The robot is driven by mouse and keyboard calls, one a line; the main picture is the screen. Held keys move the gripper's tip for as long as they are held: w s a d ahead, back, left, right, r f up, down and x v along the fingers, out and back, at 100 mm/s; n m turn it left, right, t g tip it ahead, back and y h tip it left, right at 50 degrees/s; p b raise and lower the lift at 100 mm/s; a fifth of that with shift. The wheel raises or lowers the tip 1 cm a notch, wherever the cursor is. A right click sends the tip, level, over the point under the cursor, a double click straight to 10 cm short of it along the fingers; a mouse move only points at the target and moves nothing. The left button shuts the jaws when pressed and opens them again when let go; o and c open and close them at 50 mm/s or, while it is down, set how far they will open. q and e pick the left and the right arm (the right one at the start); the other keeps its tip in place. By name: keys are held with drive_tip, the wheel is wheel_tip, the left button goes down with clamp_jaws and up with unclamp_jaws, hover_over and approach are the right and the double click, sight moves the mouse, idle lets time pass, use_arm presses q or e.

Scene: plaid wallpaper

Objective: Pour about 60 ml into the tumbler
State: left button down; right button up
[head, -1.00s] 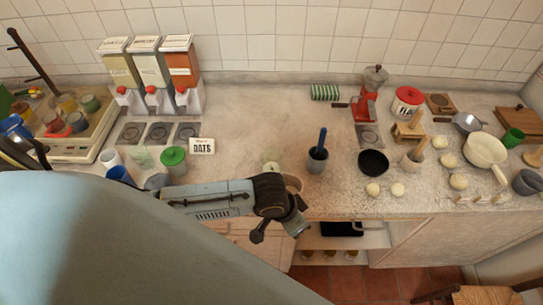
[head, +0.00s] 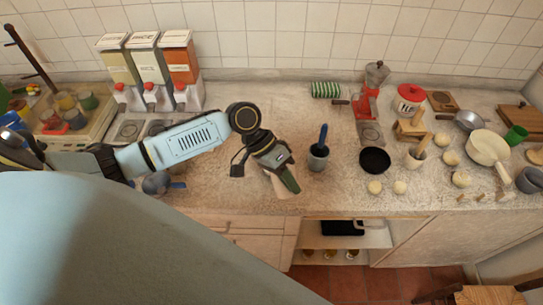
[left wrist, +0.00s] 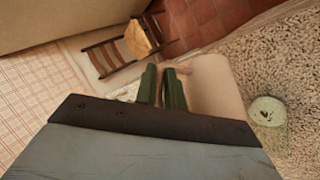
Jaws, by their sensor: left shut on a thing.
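My left gripper (head: 292,188) reaches over the counter's front part from the left. In the left wrist view, its two green fingers (left wrist: 161,88) are close together at the side of a plain beige vessel (left wrist: 215,88). The gripper is shut on this vessel, probably by its handle. In the head view only a pale part of the vessel (head: 281,191) shows beside the fingers. A small pale round cup-like thing (left wrist: 267,111) stands apart on the counter in the left wrist view; I cannot tell whether it is the tumbler. My right gripper is not in view.
A grey cup with a blue-handled tool (head: 318,158) stands just right of the gripper. Three dispensers (head: 150,70) stand at the back left. The counter (head: 275,103) behind the gripper is clear.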

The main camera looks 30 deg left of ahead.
use_arm(q)
drive_tip(key=shift+w+a+r+h+b, duration=0.2)
drive_tip(key=shift+r+h+b, duration=0.05)
drive_tip(key=shift+r, duration=0.1)
drive_tip(key=shift+w+a+r+h+b, duration=0.15)
drive_tip(key=shift+r+h+b, duration=0.1)
drive_tip(key=shift+r, duration=0.1)
drive_tip(key=shift+a+r+g, duration=0.1)
drive_tip(key=shift+r+g, duration=0.05)
drive_tip(key=shift+g, duration=0.15)
drive_tip(key=shift+w+a+r+n+h+b, duration=0.1)
drive_tip(key=shift+w+r+n+h+b, duration=0.05)
drive_tip(key=shift+r+n+h+b, duration=0.2)
drive_tip(key=shift+w+a+r+g+h+b, duration=0.2)
drive_tip(key=shift+a+r+g+h+b, duration=0.15)
drive_tip(key=shift+r+g+h+b, duration=0.25)
drive_tip(key=shift+w+a+r+n+h+b, duration=0.25)
drive_tip(key=shift+w+a+r+h+b, duration=0.3)
drive_tip(key=shift+b, duration=0.4)
idle(1.3)
drive_tip(key=shift+s+r, duration=0.15)
